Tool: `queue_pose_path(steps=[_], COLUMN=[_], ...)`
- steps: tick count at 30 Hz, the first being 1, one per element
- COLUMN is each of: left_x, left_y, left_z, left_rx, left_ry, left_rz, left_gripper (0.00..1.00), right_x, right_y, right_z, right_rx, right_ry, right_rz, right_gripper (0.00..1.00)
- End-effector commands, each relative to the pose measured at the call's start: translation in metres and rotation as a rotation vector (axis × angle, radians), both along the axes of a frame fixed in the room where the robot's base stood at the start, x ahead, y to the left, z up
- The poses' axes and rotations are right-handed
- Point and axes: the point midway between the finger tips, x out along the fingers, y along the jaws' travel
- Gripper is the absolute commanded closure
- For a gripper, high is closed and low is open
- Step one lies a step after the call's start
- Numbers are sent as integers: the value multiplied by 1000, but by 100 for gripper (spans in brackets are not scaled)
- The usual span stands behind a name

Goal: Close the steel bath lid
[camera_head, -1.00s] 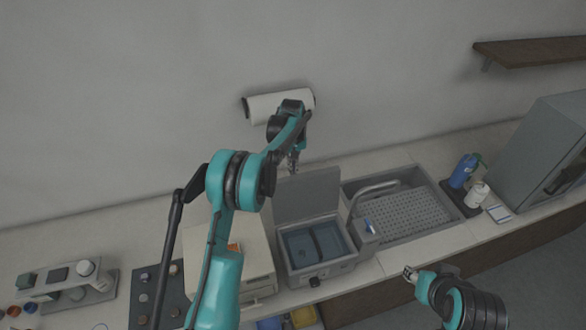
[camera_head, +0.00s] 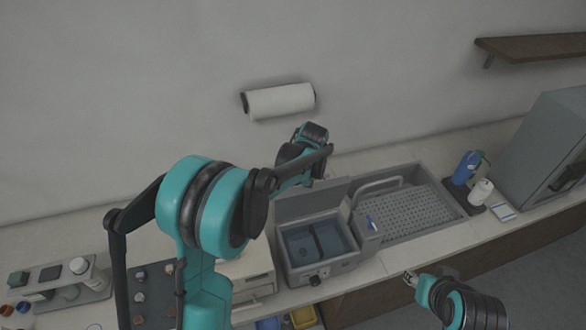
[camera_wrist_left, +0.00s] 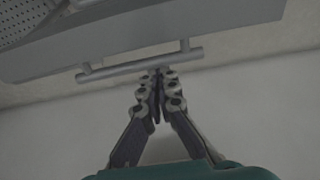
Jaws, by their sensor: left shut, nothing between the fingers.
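The steel bath (camera_head: 325,268) is a grey box on the counter, with its dark inner basin showing. Its lid (camera_head: 312,200) stands raised at the back and leans forward over the bath. In the left wrist view the lid (camera_wrist_left: 215,25) has a bar handle (camera_wrist_left: 130,67) along its edge. My left gripper (camera_wrist_left: 158,78) is shut and empty, its tips at the bar and seemingly touching it. In the head view its fingertips are hidden behind the lid. My right gripper (camera_head: 409,275) is in front of the counter edge, away from the bath; its fingers are too small to judge.
A sink with a perforated tray (camera_head: 405,215) lies right of the bath. Blue and white bottles (camera_head: 482,192) and a grey cabinet (camera_head: 545,150) stand farther right. A paper roll (camera_head: 280,101) hangs on the wall behind. A beige box (camera_head: 250,275) sits left of the bath.

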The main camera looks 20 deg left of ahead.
Motion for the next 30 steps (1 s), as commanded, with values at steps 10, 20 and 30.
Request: queue_pose_path(steps=[10,20,30], left_x=[-57,-106,-147], left_y=[-40,-74,-101], left_z=[-9,-34,-75], left_rx=[185,358,536], left_ry=[-276,-536,-801], left_rz=[-8,-8,-4], left_gripper=[100,100,100], right_x=[0,0,0], right_y=[0,0,0], right_z=[-49,-115,-201], right_rx=[0,0,0], right_ry=[0,0,0], right_rz=[0,0,0], right_gripper=[60,60,60])
